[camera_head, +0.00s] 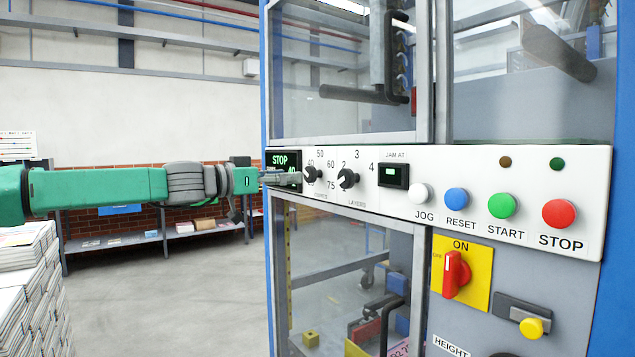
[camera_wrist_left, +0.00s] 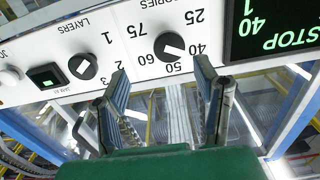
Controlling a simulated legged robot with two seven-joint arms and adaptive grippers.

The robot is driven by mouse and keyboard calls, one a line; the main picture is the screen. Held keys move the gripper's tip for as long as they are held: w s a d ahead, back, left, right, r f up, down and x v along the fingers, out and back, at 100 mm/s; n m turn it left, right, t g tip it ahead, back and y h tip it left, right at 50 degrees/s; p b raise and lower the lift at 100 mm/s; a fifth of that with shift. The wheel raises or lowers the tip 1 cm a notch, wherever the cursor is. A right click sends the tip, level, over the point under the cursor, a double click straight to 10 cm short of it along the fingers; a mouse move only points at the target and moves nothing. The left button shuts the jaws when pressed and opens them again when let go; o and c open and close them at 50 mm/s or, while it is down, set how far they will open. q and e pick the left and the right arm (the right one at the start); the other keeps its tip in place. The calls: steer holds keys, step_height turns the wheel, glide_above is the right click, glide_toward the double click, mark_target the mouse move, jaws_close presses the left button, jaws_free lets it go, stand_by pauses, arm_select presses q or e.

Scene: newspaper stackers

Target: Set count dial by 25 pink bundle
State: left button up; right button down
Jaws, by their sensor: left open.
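The count dial (camera_head: 312,174) is a black knob on the white control panel, with 25, 40, 50, 60 and 75 around it. In the left wrist view the count dial (camera_wrist_left: 173,47) appears upside down, its white mark pointing toward 40. The display (camera_wrist_left: 275,30) reads STOP, 1 and 40. My left gripper (camera_head: 276,177) is in front of the display, just left of the dial; its tips partly cover the display. In the wrist view the open fingers (camera_wrist_left: 162,76) are spread below the dial, with nothing between them. My right gripper is not in view.
The layers dial (camera_head: 348,179) is close on the right. Further right are the JOG (camera_head: 419,194), RESET (camera_head: 457,199), START (camera_head: 502,206) and STOP (camera_head: 559,214) buttons. A red switch (camera_head: 456,275) sits below. Newspaper stacks (camera_head: 25,250) stand at left.

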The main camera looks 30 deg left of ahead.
mark_target(308, 175)
arm_select(q)
steer(key=x, duration=0.8)
steer(key=shift+w+d+f, duration=0.1)
steer(key=shift+w+d, duration=0.05)
steer(key=shift+a+f, duration=0.1)
steer(key=shift+a, duration=0.9)
steer(key=c, duration=0.3)
steer(key=shift+a+f, duration=0.15)
steer(key=shift+a, duration=0.15)
steer(key=c, duration=0.7)
steer(key=shift+c, duration=1)
steer(key=shift+d, duration=0.4)
steer(key=shift+d+r, duration=0.1)
steer(key=shift+r, duration=0.15)
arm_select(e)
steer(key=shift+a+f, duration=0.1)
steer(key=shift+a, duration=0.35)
